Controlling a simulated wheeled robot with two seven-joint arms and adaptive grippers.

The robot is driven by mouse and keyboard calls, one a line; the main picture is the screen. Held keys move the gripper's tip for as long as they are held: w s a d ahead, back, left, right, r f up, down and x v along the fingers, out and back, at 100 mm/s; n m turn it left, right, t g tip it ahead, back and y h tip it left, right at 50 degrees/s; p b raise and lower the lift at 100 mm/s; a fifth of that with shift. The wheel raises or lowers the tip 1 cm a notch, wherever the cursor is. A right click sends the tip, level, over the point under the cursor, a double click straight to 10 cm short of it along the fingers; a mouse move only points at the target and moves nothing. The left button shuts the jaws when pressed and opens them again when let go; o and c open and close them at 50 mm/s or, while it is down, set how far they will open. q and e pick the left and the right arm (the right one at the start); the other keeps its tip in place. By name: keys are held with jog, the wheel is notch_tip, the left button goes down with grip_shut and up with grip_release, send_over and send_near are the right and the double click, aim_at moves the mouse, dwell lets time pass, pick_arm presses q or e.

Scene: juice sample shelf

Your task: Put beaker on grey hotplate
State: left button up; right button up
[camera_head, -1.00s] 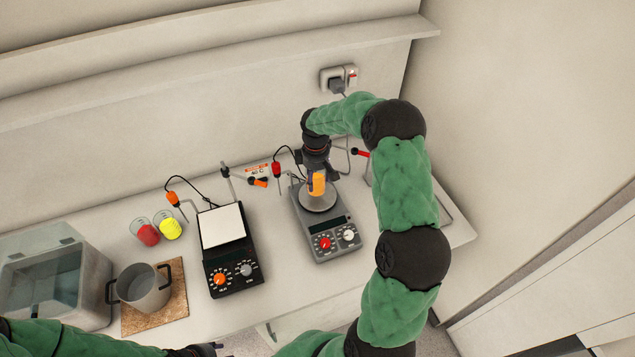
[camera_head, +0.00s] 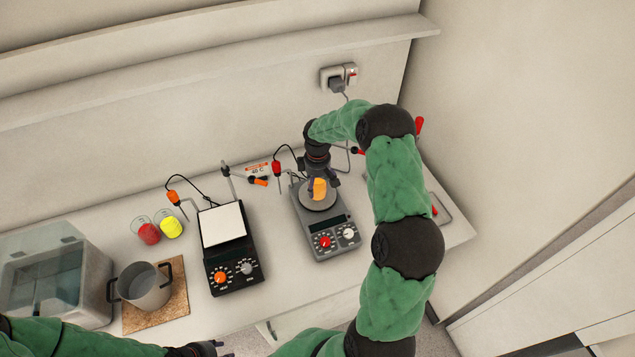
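The beaker (camera_head: 320,189) with orange contents is at the round plate of the grey hotplate (camera_head: 327,235), right of the table's middle. My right gripper (camera_head: 316,182) comes down from above and behind, with its fingers close against the beaker; it appears shut on it. The gripper hides part of the beaker, and I cannot tell whether its base touches the plate. My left gripper (camera_head: 221,349) is at the bottom edge, partly cut off, with its fingertips apart and nothing between them.
A black hotplate (camera_head: 236,275) with a white top stands left of the grey one. Red (camera_head: 149,234) and yellow (camera_head: 171,229) beakers, a pot (camera_head: 146,287) on a cork mat (camera_head: 182,305) and a clear-lidded box (camera_head: 90,285) are further left. Probe stands rise behind the hotplates.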

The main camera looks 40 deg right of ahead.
jog(key=shift+r, duration=0.1)
notch_tip(320, 180, up, 12)
jog(key=shift+b, duration=0.3)
dwell(0.5)
jog(key=shift+r, duration=0.15)
